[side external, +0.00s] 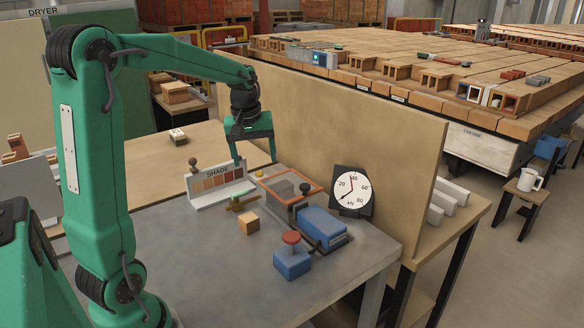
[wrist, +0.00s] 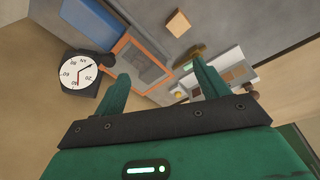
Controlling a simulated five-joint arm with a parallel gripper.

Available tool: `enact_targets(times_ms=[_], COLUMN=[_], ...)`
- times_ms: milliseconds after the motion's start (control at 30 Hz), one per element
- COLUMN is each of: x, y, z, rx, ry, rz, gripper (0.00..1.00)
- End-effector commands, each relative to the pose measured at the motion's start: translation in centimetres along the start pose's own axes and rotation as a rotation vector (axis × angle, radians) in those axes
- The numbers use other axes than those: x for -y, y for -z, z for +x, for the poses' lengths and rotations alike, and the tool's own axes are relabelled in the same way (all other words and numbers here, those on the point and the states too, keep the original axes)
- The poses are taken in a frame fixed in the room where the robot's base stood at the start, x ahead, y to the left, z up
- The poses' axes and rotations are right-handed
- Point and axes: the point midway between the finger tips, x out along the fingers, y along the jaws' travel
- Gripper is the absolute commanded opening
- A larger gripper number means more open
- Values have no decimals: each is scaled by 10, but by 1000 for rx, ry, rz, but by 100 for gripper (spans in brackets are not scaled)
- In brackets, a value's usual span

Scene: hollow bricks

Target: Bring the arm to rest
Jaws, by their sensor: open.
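My green arm reaches over a grey worktable (side external: 190,260) from the left. My gripper (side external: 255,160) hangs above the back part of the table, near the shade card and the orange-framed plate. Its jaws are apart with nothing between them. In the wrist view my gripper (wrist: 160,85) also shows its two green fingers spread and empty. The fingers appear clear of the things on the table.
A shade card (side external: 216,184), an orange-framed plate (side external: 288,187), a dial gauge (side external: 351,190), a blue block (side external: 322,227), a red-knobbed blue box (side external: 292,262) and a small tan block (side external: 248,222) stand on the table. A tan partition (side external: 400,150) rises behind.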

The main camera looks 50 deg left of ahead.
Motion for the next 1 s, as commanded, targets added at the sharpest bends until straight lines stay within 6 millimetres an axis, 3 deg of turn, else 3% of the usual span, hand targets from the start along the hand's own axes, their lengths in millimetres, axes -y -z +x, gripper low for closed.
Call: enact_targets(times_ms=[200, 500, 1000], x=[-8, -4, 26], y=[-51, -116, -210], z=[-30, -56, -66], rx=[-47, -113, -232], ry=[-49, -112, -213], rz=[199, 466, 890], gripper=[74, 74, 74])
